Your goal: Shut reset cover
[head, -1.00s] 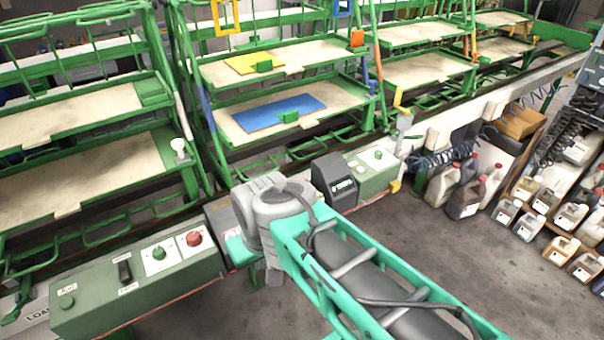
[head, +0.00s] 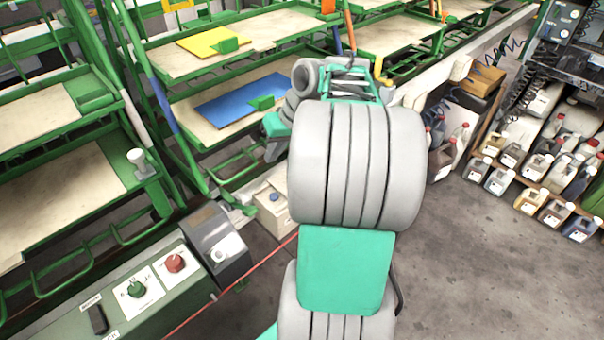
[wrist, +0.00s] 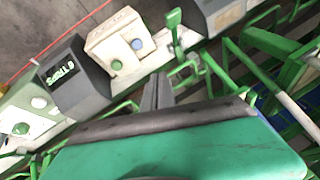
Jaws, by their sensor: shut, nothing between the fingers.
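No part in view carries a readable reset label, so I cannot tell for sure which one is the reset cover. In the wrist view this cream box (wrist: 116,52) shows a green and a blue button. My gripper (wrist: 157,88) is shut and empty, pointing toward the row of boxes. In the head view my arm partly hides it.
A green control box (head: 135,295) has red and green knobs. A dark display box (wrist: 74,75) stands beside the cream box. Green racks with boards (head: 245,100) rise behind. Jugs (head: 530,165) stand at right. The grey floor (head: 460,260) is open.

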